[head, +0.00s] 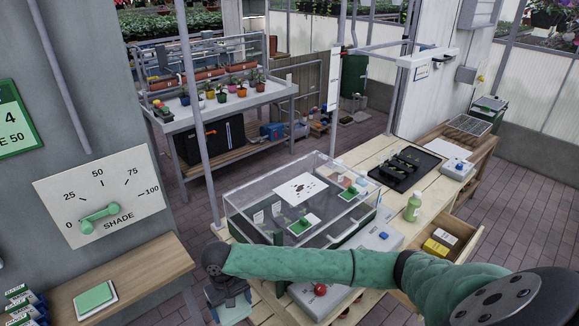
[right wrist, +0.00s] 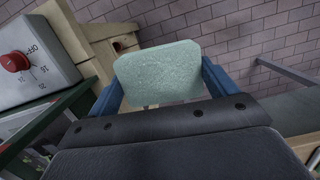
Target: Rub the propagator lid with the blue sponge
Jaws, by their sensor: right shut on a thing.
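The propagator (head: 240,222) stands on the light wooden bench in the head view. Its clear lid (head: 262,192) is on it, with a white patch bearing dark specks on top; small pots and labels show through. My right gripper (head: 228,302) is low in front of the bench, left of and nearer than the propagator, apart from the lid. It is shut on the pale blue sponge (head: 236,314). In the right wrist view the sponge (right wrist: 158,72) looks pale blue-green, held between two blue fingers (right wrist: 157,88). My left gripper is not in view.
A grey box with a red knob (head: 319,289) is on the bench near my forearm; it also shows in the right wrist view (right wrist: 14,62). A green bottle (head: 412,207), a black tray (head: 405,168) and an open drawer (head: 464,229) are to the right. A wooden shelf (head: 150,268) is at left.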

